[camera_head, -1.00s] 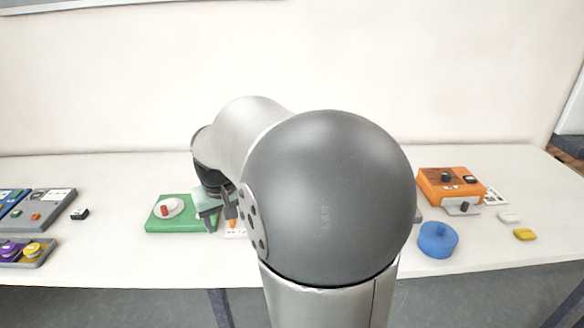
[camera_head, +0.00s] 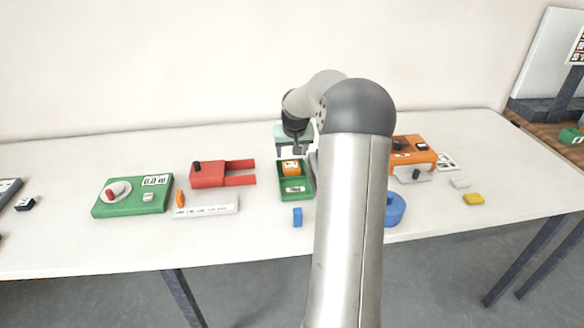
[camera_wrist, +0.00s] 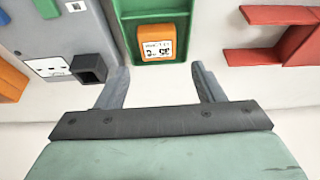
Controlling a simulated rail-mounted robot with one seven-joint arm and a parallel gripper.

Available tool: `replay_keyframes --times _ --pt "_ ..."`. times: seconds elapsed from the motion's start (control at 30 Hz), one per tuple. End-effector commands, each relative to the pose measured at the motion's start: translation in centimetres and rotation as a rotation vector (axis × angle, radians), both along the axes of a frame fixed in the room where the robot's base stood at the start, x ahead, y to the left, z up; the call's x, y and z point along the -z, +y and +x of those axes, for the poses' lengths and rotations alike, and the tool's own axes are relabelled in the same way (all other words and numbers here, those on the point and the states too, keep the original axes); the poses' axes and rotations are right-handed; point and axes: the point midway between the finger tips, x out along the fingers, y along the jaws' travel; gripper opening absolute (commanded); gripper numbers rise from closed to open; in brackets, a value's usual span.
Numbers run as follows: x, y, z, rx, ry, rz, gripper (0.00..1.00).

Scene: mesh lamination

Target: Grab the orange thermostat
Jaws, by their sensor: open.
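The orange thermostat (camera_head: 290,168) is a small block with a white display. It sits in the far part of the green tray (camera_head: 283,194). In the wrist view the thermostat (camera_wrist: 155,44) lies ahead of my gripper (camera_wrist: 159,84), roughly in line with the gap between the fingers. The gripper is open and empty, with bare white table between its fingers. In the head view my gripper (camera_head: 298,148) is just beyond the thermostat; its fingers are partly hard to make out.
A red fixture (camera_head: 209,174) with two prongs stands left of the tray, and a green board (camera_head: 132,196) farther left. A blue block (camera_head: 297,217) lies in front of the tray. An orange box (camera_head: 413,150) and a blue round piece (camera_head: 395,209) are to the right, partly behind my arm.

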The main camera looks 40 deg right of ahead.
Motion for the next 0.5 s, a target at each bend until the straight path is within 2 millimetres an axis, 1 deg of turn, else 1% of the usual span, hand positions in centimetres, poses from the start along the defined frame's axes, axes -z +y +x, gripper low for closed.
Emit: replay_keyframes --times 0.03,0.1,0.37,0.5 --pt "0.9 -0.1 0.3 -0.001 0.002 0.003 0.62" --pt "1.8 -0.3 0.7 -0.001 0.001 0.003 0.62" --pt "3.5 -0.7 1.3 0.001 0.0 0.002 0.62" --pt "5.4 -1.3 1.9 -0.001 0.003 0.004 0.62"
